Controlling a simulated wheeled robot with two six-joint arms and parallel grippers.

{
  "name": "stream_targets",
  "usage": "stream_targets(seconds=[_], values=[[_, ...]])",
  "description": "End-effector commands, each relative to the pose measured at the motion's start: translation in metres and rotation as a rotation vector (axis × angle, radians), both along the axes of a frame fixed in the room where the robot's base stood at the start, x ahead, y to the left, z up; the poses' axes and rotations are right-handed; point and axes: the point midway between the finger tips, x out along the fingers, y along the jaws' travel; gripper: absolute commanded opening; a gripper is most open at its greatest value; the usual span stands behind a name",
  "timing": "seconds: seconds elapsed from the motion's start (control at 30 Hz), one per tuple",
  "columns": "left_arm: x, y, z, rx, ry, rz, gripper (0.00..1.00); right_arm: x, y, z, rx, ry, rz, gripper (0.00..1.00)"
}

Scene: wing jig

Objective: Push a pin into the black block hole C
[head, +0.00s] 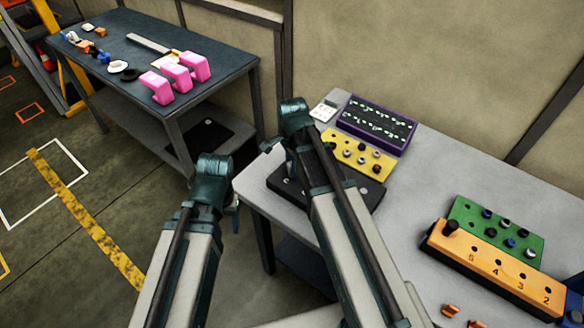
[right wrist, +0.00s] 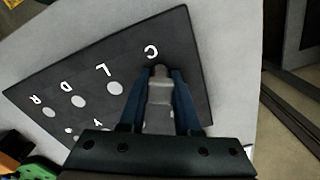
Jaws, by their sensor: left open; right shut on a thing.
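The black block (head: 283,186) lies at the near left corner of the grey table. In the right wrist view the black block (right wrist: 70,80) shows white letters, including R, D, L and C, beside pale round holes. My right gripper (right wrist: 162,76) has its blue fingers shut on a grey pin (right wrist: 160,95). The pin's far end is at the spot beside the letter C and covers hole C; how deep it sits cannot be told. In the head view my right gripper (head: 283,148) is over the block, partly hidden by my arm. My left gripper (head: 235,200) is open and empty, left of the table.
A yellow block (head: 357,155) and a purple tray (head: 377,122) stand just behind the black block. A green block (head: 497,232) and an orange numbered block (head: 490,270) are at the right. A dark table (head: 215,62) with pink pieces (head: 177,77) stands back left.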

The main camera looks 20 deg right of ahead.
Motion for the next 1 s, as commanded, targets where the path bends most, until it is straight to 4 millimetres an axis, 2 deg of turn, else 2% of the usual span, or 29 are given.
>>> stream_targets(seconds=[0.1,0.13,0.3,0.33,0.73,1.0], values=[[0.000,0.000,0.000,0.000,0.000,0.000,0.66,0.000,0.000,0.001,0.000,0.000,0.000,0.00],[0.000,0.000,0.001,0.000,0.000,0.000,0.66,0.000,0.000,0.001,0.000,0.000,0.000,0.33],[0.000,0.000,0.001,0.000,0.000,0.000,0.66,0.000,0.000,0.001,0.000,0.000,0.000,0.64],[0.000,0.000,0.000,0.000,0.000,0.000,0.66,0.000,0.000,0.001,0.000,0.000,0.000,0.66],[0.000,0.000,0.004,0.000,0.000,0.000,0.66,0.000,0.000,0.004,0.000,0.000,0.000,0.66],[0.000,0.000,0.026,0.000,0.000,0.000,0.66,0.000,0.000,0.026,0.000,0.000,0.000,0.66]])
